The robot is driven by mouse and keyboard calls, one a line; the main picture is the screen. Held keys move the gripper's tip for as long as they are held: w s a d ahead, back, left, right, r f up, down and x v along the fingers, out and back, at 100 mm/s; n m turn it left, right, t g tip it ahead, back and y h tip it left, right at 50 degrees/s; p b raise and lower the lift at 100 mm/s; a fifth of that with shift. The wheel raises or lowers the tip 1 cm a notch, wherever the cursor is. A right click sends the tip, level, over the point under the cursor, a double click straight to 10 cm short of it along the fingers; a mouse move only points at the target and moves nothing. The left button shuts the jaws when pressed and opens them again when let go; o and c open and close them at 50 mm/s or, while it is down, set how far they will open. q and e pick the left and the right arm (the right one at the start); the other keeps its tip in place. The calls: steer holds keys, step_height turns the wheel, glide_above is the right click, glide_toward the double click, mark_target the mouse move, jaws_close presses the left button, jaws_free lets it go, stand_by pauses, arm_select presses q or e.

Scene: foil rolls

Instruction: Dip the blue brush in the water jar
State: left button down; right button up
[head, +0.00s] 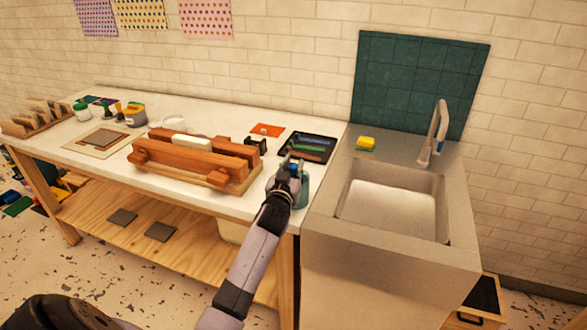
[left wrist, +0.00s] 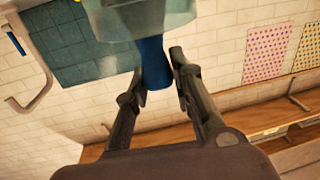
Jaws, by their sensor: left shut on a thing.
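My left gripper (head: 291,164) is over the front right corner of the white table in the head view, shut on the blue brush. In the left wrist view the brush's blue handle (left wrist: 153,62) sits between the fingertips of my left gripper (left wrist: 158,78). The water jar (head: 303,190) is a teal, see-through vessel at the table's right end, partly hidden behind my gripper. The jar also fills the top of the left wrist view (left wrist: 135,15), where the brush's far end meets it. I cannot tell how deep the brush reaches. My right gripper is not in view.
A dark tray (head: 321,138) with blue and green items lies just behind the gripper. A wooden press (head: 190,160) stands to the left. The metal sink (head: 395,205) adjoins on the right, with a yellow sponge (head: 366,143) and a faucet (head: 437,130).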

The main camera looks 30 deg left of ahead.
arm_select(q)
step_height(320, 180, up, 2)
steer(key=shift+r+p, duration=0.2)
steer(key=shift+p, duration=0.9)
steer(key=shift+r+p, duration=2.25)
steer(key=shift+r, duration=0.3)
steer(key=shift+r, duration=0.15)
step_height(320, 180, up, 4)
steer(key=p, duration=0.3)
steer(key=shift+p, duration=0.3)
